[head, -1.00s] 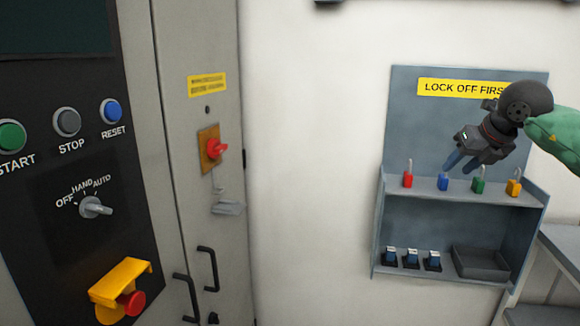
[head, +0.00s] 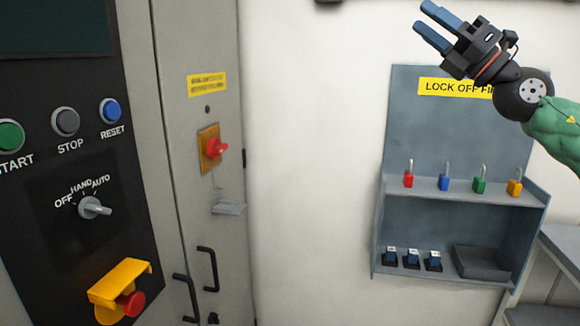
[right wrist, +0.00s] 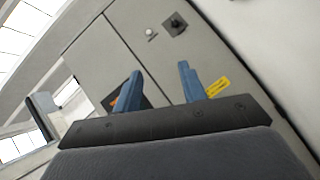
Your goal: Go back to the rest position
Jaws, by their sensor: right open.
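My right gripper (head: 428,27) is raised at the upper right of the head view, in front of the upper part of the lockout board. Its two blue fingers are apart, point up and to the left, and hold nothing. In the right wrist view the open fingers (right wrist: 160,90) show with an empty gap and the grey cabinet (right wrist: 85,62) beyond them. My left gripper is not in view.
The lockout board (head: 405,110) carries red (head: 408,180), blue (head: 444,184), green (head: 479,186) and yellow (head: 514,188) padlocks on its shelf. The control panel (head: 50,240) and cabinet with a red switch (head: 217,148) stand left. Bare wall (head: 310,150) lies between.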

